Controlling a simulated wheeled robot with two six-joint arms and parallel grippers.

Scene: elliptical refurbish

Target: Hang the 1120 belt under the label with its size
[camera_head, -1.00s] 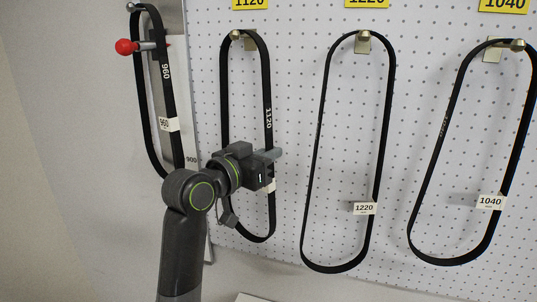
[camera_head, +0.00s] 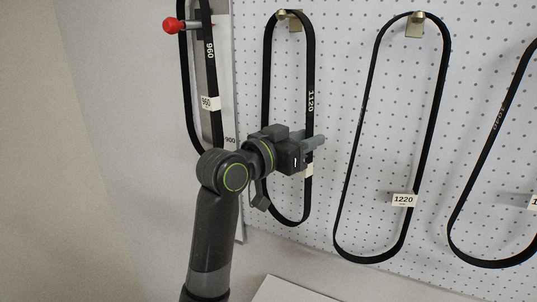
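The 1120 belt (camera_head: 309,70) is a black elongated loop with white "1120" print, hanging from a brass hook (camera_head: 289,16) on the pegboard. A white tag on its right strand is partly hidden. My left gripper (camera_head: 317,142) is at the lower right strand of this belt, and its grey fingertips reach just past the strand. Whether the fingers are shut on the strand or only beside it is unclear. The gripper body hides part of the belt's lower half. The size labels above the hooks are out of view. My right gripper is not in view.
The 960 belt (camera_head: 213,75) hangs at the left by a red-tipped peg (camera_head: 172,26). The 1220 belt (camera_head: 434,100) hangs to the right on its hook (camera_head: 415,26), with the 1040 belt (camera_head: 484,165) cut off at the right edge. White perforated pegboard (camera_head: 345,50) lies behind.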

